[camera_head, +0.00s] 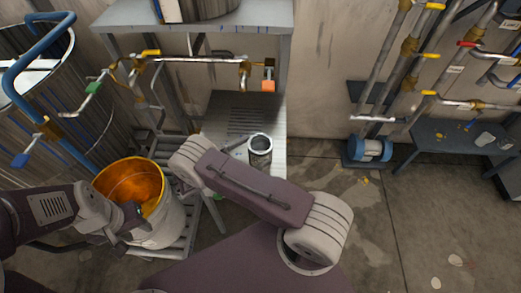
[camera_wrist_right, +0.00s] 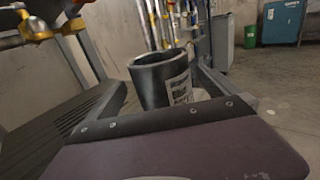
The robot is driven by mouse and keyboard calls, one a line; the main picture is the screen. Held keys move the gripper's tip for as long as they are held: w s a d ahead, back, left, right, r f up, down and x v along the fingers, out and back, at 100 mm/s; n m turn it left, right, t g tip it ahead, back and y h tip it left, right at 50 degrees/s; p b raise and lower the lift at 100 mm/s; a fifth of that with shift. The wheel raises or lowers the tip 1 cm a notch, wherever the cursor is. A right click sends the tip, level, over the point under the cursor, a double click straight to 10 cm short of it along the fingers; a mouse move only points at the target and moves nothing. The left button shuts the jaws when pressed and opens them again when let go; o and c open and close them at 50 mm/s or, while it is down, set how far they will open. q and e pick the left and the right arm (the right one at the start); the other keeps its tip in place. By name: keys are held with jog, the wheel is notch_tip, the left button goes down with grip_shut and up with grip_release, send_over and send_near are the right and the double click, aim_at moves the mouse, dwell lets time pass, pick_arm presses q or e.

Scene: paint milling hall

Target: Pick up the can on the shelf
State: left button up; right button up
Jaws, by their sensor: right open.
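The can (camera_head: 260,157) is a small open-topped grey metal cylinder, upright on the grey shelf (camera_head: 278,110) in the head view. In the right wrist view the can (camera_wrist_right: 150,88) is dark with a pale label and stands ahead of the palm, between the two spread fingers. My right gripper (camera_wrist_right: 162,78) is open; I cannot tell whether a finger touches the can. In the head view my right forearm hides most of that gripper. My left gripper (camera_head: 133,212) is at the lower left, in front of a bucket; its jaws are too unclear to read.
The white bucket (camera_head: 165,230) with orange inside stands on a slatted rack. A higher shelf (camera_head: 245,15) and a pipe with valves (camera_head: 200,59) are behind and above the can. A large metal drum (camera_head: 40,110) is at left. Open floor (camera_head: 400,210) lies at right.

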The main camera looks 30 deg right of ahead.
aim_at(269, 145)
jog(key=shift+d, duration=0.4)
jog(key=d+p, duration=0.1)
jog(key=d, duration=0.3)
jog(key=shift+d+f+p, duration=0.1)
jog(key=shift+d+p, duration=0.2)
jog(key=shift+p, duration=0.05)
jog(key=shift+w+d+f, duration=0.1)
jog(key=shift+d+f, duration=0.05)
jog(key=shift+d, duration=0.1)
jog(key=shift+a, duration=0.1)
jog(key=c, duration=1.5)
